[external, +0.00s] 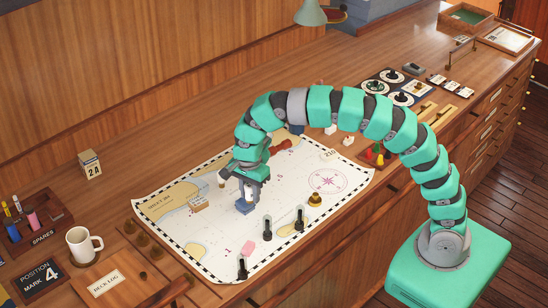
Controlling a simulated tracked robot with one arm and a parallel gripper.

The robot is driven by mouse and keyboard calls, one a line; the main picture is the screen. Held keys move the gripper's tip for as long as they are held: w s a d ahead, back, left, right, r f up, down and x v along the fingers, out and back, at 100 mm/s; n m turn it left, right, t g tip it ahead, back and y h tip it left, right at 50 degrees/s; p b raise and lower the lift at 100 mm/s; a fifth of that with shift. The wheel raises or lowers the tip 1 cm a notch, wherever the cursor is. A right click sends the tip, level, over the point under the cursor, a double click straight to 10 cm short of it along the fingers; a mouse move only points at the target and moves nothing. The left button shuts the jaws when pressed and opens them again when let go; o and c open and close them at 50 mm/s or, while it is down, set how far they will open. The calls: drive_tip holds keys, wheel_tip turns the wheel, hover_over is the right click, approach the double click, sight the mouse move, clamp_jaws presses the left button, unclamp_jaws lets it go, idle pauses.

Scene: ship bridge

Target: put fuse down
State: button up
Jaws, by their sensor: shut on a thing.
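My gripper (249,184) points down over the left middle part of the chart (190,240). It is shut on a small pale piece, which I take to be the fuse (248,193). The fingers cover part of it. A blue block (245,206) is directly below the fuse. I cannot tell whether the two touch.
A small tan block (199,203) and a pale upright piece (222,180) stand left of my gripper. Dark upright pieces (267,229) and a pink block (248,247) stand nearer the front. A white mug (81,245) stands at left. The chart's lower left is mostly clear.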

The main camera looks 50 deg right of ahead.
drive_tip(key=a+f, duration=0.1)
drive_tip(key=f, duration=0.2)
drive_tip(key=s+a+f, duration=0.1)
drive_tip(key=f, duration=0.2)
drive_tip(key=s+a+f, duration=0.1)
drive_tip(key=f, duration=0.2)
drive_tip(key=shift+s+a+f, duration=0.25)
drive_tip(key=shift+f, duration=0.1)
drive_tip(key=shift+w+a+f, duration=0.1)
drive_tip(key=shift+w+a, duration=0.05)
drive_tip(key=shift+w, duration=0.05)
drive_tip(key=p, duration=0.3)
hover_over(199, 241)
drive_tip(key=s+d, duration=0.1)
drive_tip(key=s, duration=0.1)
drive_tip(key=shift+w+d+f, duration=0.1)
drive_tip(key=shift+w+f, duration=0.05)
drive_tip(key=shift+f, duration=0.55)
drive_tip(key=shift+w+a, duration=0.25)
drive_tip(key=shift+w+a+p, duration=0.35)
drive_tip(key=shift+w+p, duration=0.15)
drive_tip(key=shift+w, duration=0.05)
drive_tip(key=shift+w, duration=0.1)
drive_tip(key=shift+f+p, duration=0.6)
drive_tip(key=shift+f, duration=1.2)
